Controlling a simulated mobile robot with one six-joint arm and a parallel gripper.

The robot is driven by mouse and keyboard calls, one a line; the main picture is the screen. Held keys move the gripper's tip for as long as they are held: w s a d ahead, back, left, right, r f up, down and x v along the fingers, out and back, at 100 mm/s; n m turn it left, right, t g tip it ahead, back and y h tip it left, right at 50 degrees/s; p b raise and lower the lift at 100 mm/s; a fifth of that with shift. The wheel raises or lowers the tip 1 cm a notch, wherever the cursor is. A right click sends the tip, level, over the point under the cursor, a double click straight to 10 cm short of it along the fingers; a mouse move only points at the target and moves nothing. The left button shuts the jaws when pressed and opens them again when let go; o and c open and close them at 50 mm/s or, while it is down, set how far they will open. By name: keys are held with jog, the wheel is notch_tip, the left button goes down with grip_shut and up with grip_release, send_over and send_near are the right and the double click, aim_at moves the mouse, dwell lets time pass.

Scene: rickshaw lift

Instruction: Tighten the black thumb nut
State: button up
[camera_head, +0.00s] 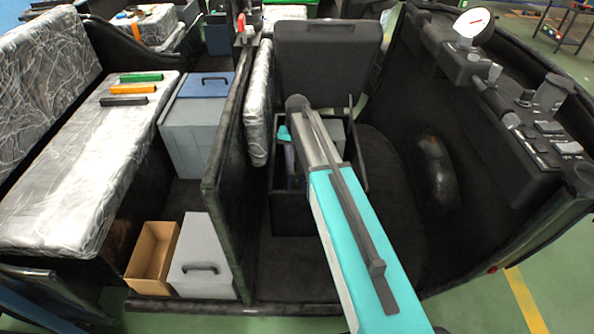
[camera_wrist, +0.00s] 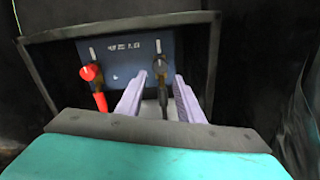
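The black thumb nut (camera_wrist: 160,68) shows in the wrist view, upright against a dark blue panel (camera_wrist: 122,58) on a post with a brownish lower part. A red-capped fitting (camera_wrist: 91,74) stands to its left. My gripper (camera_wrist: 160,86) is open, its two pale lavender fingers on either side of the black fitting with gaps between. I cannot tell whether the fingertips reach as deep as the nut. In the head view my gripper (camera_head: 289,160) is mostly hidden behind my arm, inside a dark open box (camera_head: 292,218). The nut is hidden there.
The box rim (camera_wrist: 120,29) surrounds the panel closely. A dark partition (camera_head: 228,150) stands left of my arm, and a black seat back (camera_head: 325,65) behind it. A console with a gauge (camera_head: 473,22) is at right. Floor (camera_head: 385,200) right of the box is clear.

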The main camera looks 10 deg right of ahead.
jog(key=shift+r, duration=2.85)
